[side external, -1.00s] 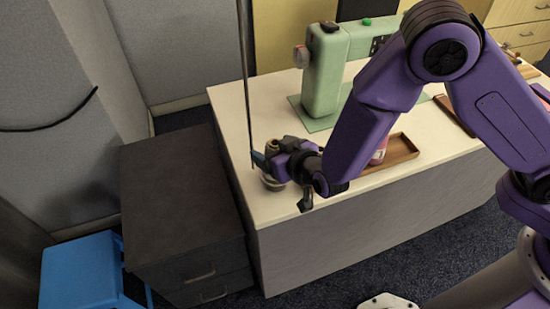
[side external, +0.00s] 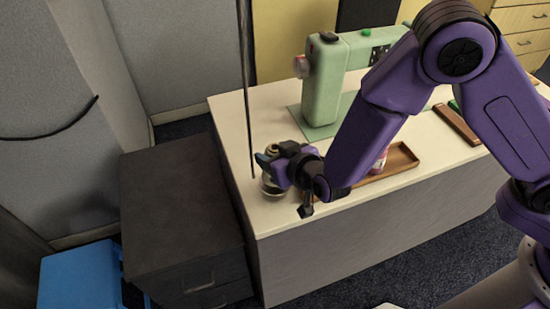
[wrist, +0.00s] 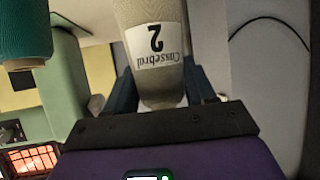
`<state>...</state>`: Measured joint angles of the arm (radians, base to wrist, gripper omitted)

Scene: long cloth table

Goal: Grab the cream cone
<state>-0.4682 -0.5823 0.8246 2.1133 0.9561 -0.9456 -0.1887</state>
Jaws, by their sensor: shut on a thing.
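The cream cone (wrist: 158,82), with a white label reading "2", stands between the two fingers in the wrist view. My gripper (wrist: 161,90) is shut on it. In the side view my gripper (side external: 270,162) is over the left end of the table, and a small part of the cone (side external: 272,147) shows above the fingers. The rest of the cone is hidden by the gripper there. A round greyish thing (side external: 271,188) shows just under the gripper; I cannot tell whether it is separate from the cone.
A green sewing machine (side external: 322,85) stands behind. A wooden tray (side external: 402,161) with a pink-and-white item (side external: 379,160) lies right of the gripper. A thin upright rod (side external: 246,90) is close on the left. A teal spool (wrist: 25,35) shows in the wrist view. A dark drawer cabinet (side external: 180,205) stands left.

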